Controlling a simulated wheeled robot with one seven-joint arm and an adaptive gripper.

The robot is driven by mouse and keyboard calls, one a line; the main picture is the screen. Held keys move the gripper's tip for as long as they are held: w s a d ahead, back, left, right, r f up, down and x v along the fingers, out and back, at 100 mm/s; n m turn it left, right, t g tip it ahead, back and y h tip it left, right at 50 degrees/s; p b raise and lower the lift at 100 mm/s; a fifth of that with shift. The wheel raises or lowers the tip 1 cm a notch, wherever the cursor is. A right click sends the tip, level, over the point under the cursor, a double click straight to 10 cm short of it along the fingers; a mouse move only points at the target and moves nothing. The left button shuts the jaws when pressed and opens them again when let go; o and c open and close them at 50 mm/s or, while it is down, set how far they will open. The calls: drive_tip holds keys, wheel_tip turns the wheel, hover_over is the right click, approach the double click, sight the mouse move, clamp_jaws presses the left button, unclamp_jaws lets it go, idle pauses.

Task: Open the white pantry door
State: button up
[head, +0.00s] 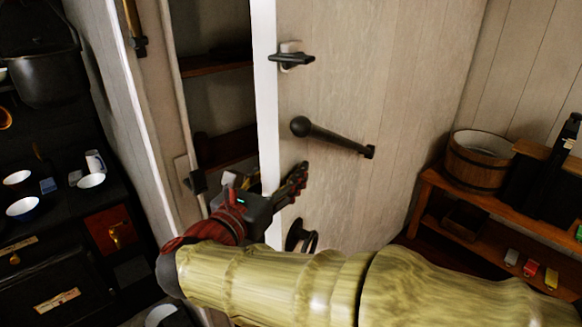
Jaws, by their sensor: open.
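The white pantry door (345,95) stands partly open in the head view, with dark shelves (215,95) showing through the gap on its left. On its face are a dark latch (291,58), a long dark bar handle with a ball end (332,136) and a dark ring pull (299,236) low down. My gripper (297,180) is at the door's free edge, below the bar handle, with its fingers in front of the door face. It is open. I cannot tell whether a finger touches the door, and the arm hides the door's lower part.
A wooden bucket (479,160) stands on a low wooden shelf unit (440,188) at right, close to the door's hinge side. A dark stove (70,220) with cups and bowls is at left. The white door frame (140,110) stands left of the gap.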

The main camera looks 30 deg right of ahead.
drive_tip(key=shift+x, duration=1.6)
drive_tip(key=shift+c, duration=0.3)
clamp_jaws()
